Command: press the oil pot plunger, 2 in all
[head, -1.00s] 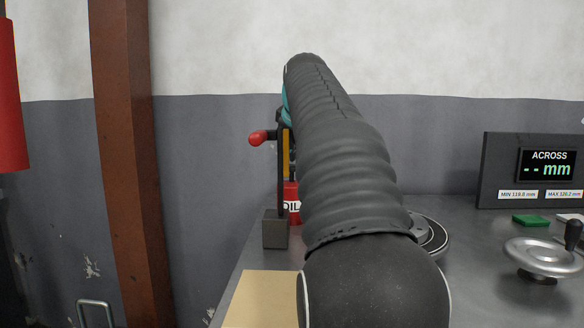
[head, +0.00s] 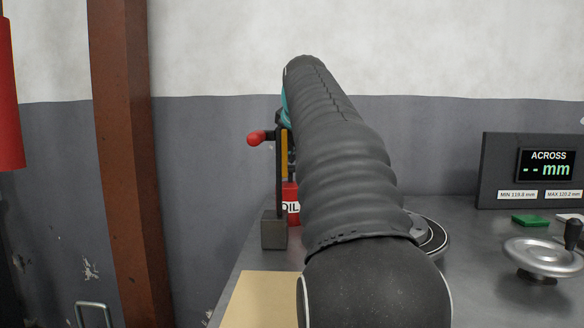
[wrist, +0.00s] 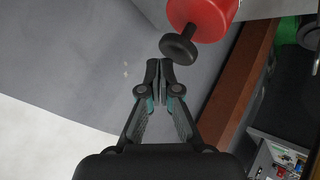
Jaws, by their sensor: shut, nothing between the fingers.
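The oil pot (head: 291,191) is a red can with a white label, standing on the bench behind my arm, which hides most of it in the head view. In the wrist view the red pot (wrist: 203,15) is at the top, with its black round plunger knob (wrist: 178,49) pointing toward my gripper. My gripper (wrist: 159,66) is shut and empty. Its fingertips are close beside the knob in the picture; I cannot tell whether they touch it.
A lever with a red knob (head: 257,138) rises from a grey block (head: 274,231) left of my arm. A round dial plate (head: 432,235), a handwheel (head: 543,256), a green block (head: 530,221) and a display (head: 546,165) are to the right. A brown post (head: 125,150) stands left.

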